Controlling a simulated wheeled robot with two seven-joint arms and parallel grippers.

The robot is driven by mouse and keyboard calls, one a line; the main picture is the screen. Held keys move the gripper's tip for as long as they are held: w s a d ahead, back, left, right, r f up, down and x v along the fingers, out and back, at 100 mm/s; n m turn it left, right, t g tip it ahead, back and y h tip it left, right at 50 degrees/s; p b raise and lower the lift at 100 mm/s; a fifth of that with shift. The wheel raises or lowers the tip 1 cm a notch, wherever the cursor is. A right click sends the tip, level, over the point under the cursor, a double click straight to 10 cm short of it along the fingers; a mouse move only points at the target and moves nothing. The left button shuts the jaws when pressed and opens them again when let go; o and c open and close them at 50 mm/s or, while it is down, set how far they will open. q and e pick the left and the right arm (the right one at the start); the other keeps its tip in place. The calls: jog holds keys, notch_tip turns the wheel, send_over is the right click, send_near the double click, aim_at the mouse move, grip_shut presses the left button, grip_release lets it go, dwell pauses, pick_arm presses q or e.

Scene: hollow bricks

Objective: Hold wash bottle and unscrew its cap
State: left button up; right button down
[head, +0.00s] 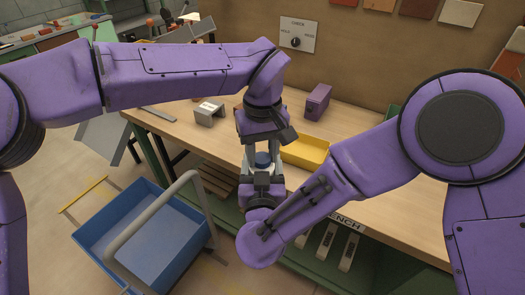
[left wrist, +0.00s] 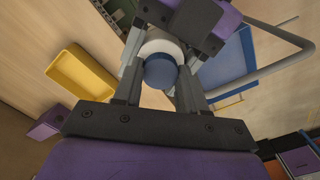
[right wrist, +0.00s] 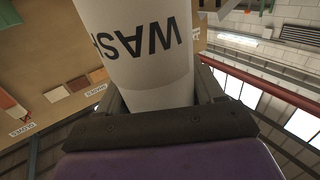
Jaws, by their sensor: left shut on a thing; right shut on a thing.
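The wash bottle (right wrist: 140,50) is white with dark "WASH" lettering and fills the middle of the right wrist view. My right gripper (head: 262,184) is shut on its body from below, and the bottle is held over the bench's front edge. Its blue cap (left wrist: 160,70) shows in the left wrist view, with the white bottle top behind it. The cap also shows in the head view (head: 263,160). My left gripper (head: 261,153) comes down from above and is shut on the cap. Much of the bottle is hidden by the grippers in the head view.
A blue cart (head: 140,232) with a grey handle stands at the left front.

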pick_arm(q)
jog(key=n, duration=0.4)
jog(key=shift+d+r, duration=0.15)
jog(key=shift+d, duration=0.1)
jog(key=n, duration=0.9)
jog(key=shift+w+a, duration=0.1)
jog(key=shift+w, duration=0.1)
jog(key=n, duration=0.6)
jog(key=shift+a, duration=0.1)
jog(key=n, duration=0.6)
jog(key=shift+w+a, duration=0.1)
jog(key=n, duration=0.6)
jog(key=shift+r, duration=0.1)
jog(key=n, duration=0.9)
jog(key=shift+s, duration=0.3)
jog(key=n, duration=0.6)
jog(key=shift+s, duration=0.1)
jog(key=n, duration=0.3)
jog(key=shift+n, duration=0.4)
jog(key=shift+r, duration=0.15)
